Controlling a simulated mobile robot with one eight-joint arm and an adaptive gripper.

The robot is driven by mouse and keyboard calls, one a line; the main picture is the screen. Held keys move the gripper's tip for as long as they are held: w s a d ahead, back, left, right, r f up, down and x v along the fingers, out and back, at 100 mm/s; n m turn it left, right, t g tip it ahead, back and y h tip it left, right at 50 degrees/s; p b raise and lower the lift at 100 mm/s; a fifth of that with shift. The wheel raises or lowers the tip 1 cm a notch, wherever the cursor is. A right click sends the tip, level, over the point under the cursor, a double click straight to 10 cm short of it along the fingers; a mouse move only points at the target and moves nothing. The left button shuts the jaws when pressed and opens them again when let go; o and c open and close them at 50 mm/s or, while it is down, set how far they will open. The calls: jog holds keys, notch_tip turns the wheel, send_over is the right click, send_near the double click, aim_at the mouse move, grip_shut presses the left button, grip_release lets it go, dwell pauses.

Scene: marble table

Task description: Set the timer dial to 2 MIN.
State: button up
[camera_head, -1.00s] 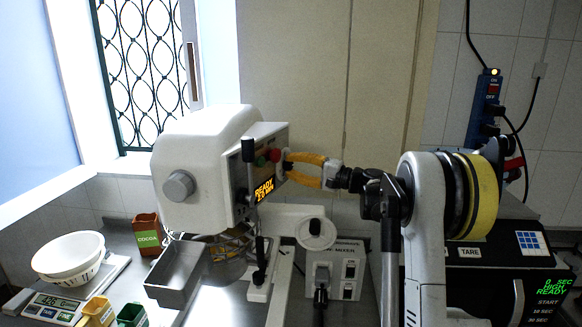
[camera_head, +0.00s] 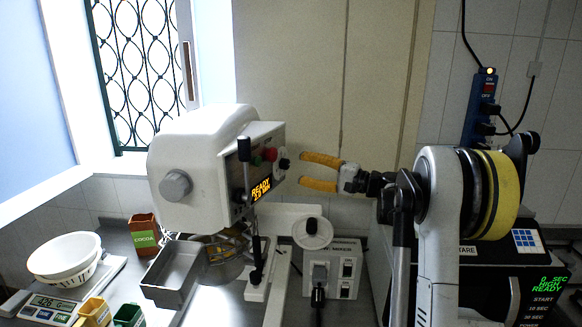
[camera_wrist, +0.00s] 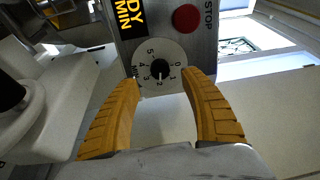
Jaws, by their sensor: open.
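The timer dial (camera_head: 284,164) is a small black knob on the front panel of the white mixer (camera_head: 200,150). In the wrist view, the dial (camera_wrist: 160,69) sits on a round plate with numbers 0 to 5, and its white mark appears to point down at 2. The panel display (camera_head: 261,189) says READY with a MIN value, too blurred to read surely. My gripper (camera_head: 302,170) has yellow fingers spread open and empty, just right of the dial and apart from it. In the wrist view my gripper (camera_wrist: 160,80) has its fingers either side below the knob.
A red STOP button (camera_wrist: 186,18) is close to the dial. A black lever (camera_head: 246,180) stands at the panel's front. A metal tray (camera_head: 173,272), a white bowl (camera_head: 64,254) on a scale and a cocoa box (camera_head: 143,234) are at left. Free space lies behind my gripper.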

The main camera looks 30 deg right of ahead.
jog(key=v, duration=0.6)
jog(key=shift+s, duration=0.1)
jog(key=s+a+f+n+g+h+b, duration=0.2)
jog(key=s+a+f+g, duration=0.15)
jog(key=a, duration=0.75)
jog(key=s+a+f+n+g+h+b, duration=0.1)
jog(key=s+a+f+g+b, duration=0.25)
jog(key=a, duration=0.65)
jog(key=s+a+f+n+h+b, duration=0.2)
jog(key=s+a+f+n+h, duration=0.1)
jog(key=s+f, duration=0.5)
jog(key=s+a+f+n+h+b, duration=0.3)
jog(key=s+f, duration=0.6)
jog(key=s, duration=0.5)
jog(key=shift+s+a+n+g+h+b, duration=0.35)
jog(key=shift+a+n+h, duration=0.35)
jog(key=shift+h, duration=0.3)
